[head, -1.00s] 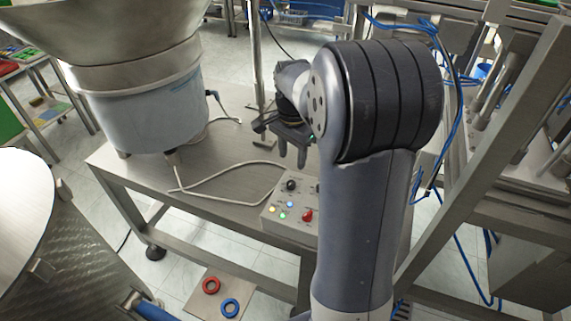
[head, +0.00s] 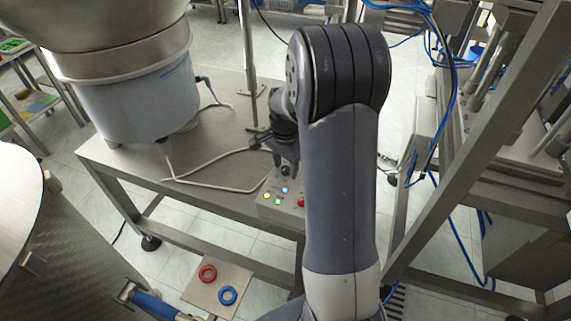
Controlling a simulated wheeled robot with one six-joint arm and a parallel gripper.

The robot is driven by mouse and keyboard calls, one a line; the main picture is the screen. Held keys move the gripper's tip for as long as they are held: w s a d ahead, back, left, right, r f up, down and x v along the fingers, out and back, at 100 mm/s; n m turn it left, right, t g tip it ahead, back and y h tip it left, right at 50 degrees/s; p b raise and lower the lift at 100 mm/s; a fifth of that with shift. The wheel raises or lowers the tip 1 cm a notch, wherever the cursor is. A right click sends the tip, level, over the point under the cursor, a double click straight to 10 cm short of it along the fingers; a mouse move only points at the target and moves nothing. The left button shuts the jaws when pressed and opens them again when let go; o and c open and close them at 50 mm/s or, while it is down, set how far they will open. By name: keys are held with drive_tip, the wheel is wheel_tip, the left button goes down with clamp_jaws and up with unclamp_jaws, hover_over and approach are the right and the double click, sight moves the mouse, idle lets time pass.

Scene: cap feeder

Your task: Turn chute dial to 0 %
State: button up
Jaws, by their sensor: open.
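A grey control box (head: 274,211) sits on the front edge of the steel table. A black dial (head: 286,171) is at the back of its top; its marks are too small to read. My gripper (head: 286,163) is open, pointing down at the dial, with its fingers just behind or around it. I cannot tell whether they touch it. My arm hides the right part of the box, so another dial there could be hidden.
The box also carries small lit buttons (head: 284,190) and a red knob (head: 301,201). A pale cable (head: 215,187) lies on the table (head: 225,150) left of the box. A feeder bowl (head: 140,105) stands at left. A steel frame (head: 480,140) rises at right.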

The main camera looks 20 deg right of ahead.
drive_tip(key=c, duration=1)
